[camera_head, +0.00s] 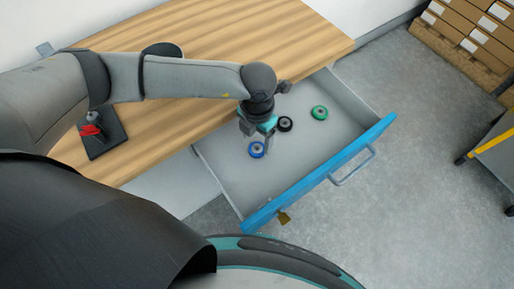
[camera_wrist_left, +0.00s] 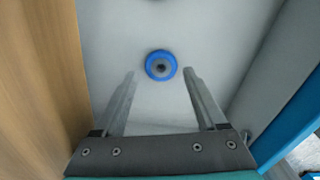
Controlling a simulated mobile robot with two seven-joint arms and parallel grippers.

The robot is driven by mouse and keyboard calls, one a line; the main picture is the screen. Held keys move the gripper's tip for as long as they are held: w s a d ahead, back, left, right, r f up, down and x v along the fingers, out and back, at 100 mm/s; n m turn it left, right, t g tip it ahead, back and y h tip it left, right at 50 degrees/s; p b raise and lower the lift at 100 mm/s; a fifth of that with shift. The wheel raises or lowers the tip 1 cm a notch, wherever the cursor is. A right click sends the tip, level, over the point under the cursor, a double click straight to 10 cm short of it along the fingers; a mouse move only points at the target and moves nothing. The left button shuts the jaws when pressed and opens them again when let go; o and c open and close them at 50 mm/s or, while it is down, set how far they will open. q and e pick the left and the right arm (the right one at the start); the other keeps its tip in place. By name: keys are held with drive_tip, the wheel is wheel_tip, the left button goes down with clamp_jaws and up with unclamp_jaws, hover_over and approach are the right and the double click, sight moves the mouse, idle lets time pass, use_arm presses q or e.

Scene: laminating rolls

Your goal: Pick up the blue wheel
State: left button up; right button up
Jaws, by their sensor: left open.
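The blue wheel (camera_head: 257,149) lies on the floor of the open drawer, near its left end. It is a small ring with a grey, dark-centred hub. In the left wrist view the blue wheel (camera_wrist_left: 161,66) sits just beyond the fingertips, roughly centred between them. My left gripper (camera_head: 256,138) is above the drawer, close to the blue wheel. Its two fingers (camera_wrist_left: 159,74) are apart with nothing between them. My right gripper is not in view.
A black wheel (camera_head: 285,124) and a green wheel (camera_head: 320,112) lie in the drawer (camera_head: 222,172). The blue drawer front (camera_head: 330,168) has a handle. The wooden table (camera_head: 215,45) borders the drawer, with a dark stand holding a red part (camera_head: 91,130) at left. Boxes (camera_head: 470,35) stand far right.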

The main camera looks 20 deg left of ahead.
sight(257, 145)
use_arm(q)
wheel_tip(257, 145, down, 3)
drive_tip(key=shift+f+b, duration=0.2)
drive_tip(key=shift+b, duration=0.1)
drive_tip(key=c, duration=1.1)
drive_tip(key=shift+r, duration=0.2)
